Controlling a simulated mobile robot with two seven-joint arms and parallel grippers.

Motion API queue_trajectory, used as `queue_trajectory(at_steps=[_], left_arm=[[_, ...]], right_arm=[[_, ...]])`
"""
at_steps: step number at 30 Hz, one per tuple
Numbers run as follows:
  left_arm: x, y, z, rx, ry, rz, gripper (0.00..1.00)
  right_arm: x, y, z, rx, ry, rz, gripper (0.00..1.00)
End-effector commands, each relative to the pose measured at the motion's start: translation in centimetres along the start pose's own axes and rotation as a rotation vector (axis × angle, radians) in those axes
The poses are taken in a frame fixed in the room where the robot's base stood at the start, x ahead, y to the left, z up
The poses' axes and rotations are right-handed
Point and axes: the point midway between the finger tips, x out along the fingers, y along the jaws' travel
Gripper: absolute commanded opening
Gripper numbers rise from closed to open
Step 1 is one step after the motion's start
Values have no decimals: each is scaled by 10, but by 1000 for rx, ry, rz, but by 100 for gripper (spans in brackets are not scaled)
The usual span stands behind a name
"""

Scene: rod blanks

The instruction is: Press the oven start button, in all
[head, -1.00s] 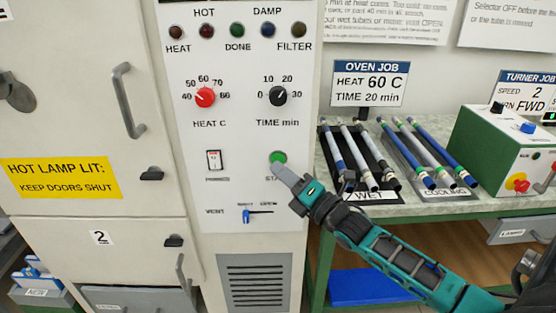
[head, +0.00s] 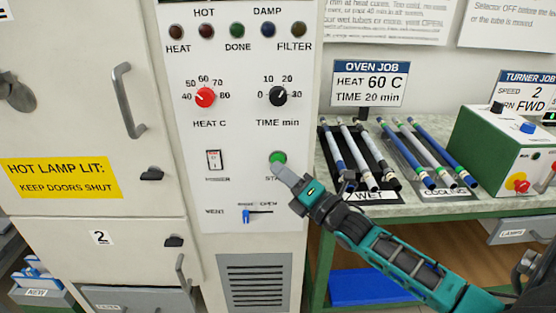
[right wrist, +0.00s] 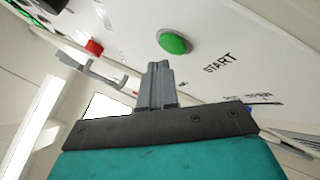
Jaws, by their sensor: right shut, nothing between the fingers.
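The green start button (head: 278,157) is on the white oven panel (head: 225,130), below the time dial. The button also shows in the right wrist view (right wrist: 173,42), just beyond my fingertips, with the START label beside it. My right gripper (head: 277,169) is shut and empty. Its fingertips lie at the lower edge of the button in the head view. In the right wrist view a small gap shows between the tips and the button, so I cannot tell that they touch. The gripper hides part of the START label in the head view. My left gripper is not in view.
Closed oven doors stand at left. A bench at right holds rods (head: 357,155) and a green turner box (head: 505,145).

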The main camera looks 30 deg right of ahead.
Motion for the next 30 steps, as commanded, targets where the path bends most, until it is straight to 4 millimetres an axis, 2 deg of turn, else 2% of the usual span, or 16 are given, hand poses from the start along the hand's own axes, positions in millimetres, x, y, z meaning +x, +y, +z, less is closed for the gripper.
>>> queue_trajectory(at_steps=[30], left_arm=[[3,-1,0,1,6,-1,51]], right_arm=[[8,-6,6,0,0,1,0]])
